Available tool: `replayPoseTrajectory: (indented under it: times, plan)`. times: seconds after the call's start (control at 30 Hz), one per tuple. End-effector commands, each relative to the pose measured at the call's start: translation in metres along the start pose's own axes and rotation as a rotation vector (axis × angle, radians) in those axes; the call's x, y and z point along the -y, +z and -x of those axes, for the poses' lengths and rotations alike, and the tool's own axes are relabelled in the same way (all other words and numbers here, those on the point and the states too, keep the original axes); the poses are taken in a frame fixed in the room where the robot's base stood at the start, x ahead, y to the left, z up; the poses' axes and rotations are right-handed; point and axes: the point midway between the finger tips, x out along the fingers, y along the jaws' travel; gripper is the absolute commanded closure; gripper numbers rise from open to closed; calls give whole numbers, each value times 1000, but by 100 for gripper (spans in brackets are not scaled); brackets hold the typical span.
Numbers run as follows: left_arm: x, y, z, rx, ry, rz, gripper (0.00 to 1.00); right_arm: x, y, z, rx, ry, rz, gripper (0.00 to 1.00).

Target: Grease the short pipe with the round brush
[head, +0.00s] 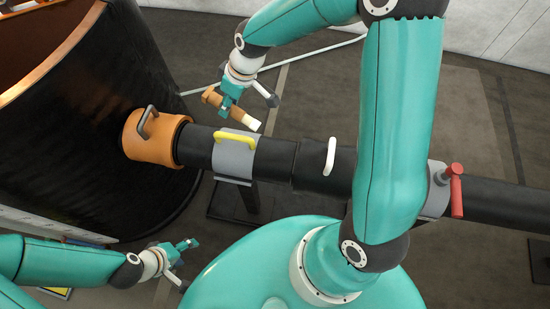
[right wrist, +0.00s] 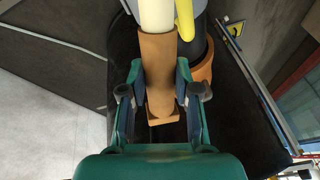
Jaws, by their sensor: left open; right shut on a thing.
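My right gripper (head: 240,103) is shut on the round brush, which has a brown handle (right wrist: 158,75) and a cream head (right wrist: 156,15). In the head view, the cream brush head (head: 250,123) points down and right, apart from the pipe and just behind the grey clamp (head: 234,157) with a yellow handle. Black pipe (head: 197,146) runs from the orange collar past this clamp to a black section (head: 318,167) with a white handle. I cannot tell which piece is the short pipe. My left gripper (head: 180,256) is open and empty at lower left.
A large black drum (head: 95,120) stands at left, with the orange collar (head: 150,138) on its side. A grey fitting with a red valve handle (head: 456,190) is on the pipe at right. My right arm covers part of the pipe. Open floor lies behind it.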

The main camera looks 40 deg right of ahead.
Motion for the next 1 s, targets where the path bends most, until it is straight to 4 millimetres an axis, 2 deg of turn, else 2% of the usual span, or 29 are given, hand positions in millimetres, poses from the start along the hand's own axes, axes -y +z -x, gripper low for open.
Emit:
replayPoseTrajectory:
  times: [0.17,0.5,0.6,0.7,0.8,1.0]
  plan:
    - [2,0,-5,0,0,0,38,16,37,-1,66,-121,352,100]
    - [5,0,-14,0,0,0,38,62,127,10,244,-441,1320,100]
    - [6,0,-16,0,0,0,38,72,149,16,287,-515,1550,100]
    - [6,0,-17,0,0,0,38,78,163,21,315,-564,1700,100]
    - [7,0,-19,0,0,0,38,80,170,21,329,-586,1772,100]
    - [10,0,-29,0,0,0,38,78,174,10,331,-590,1784,100]
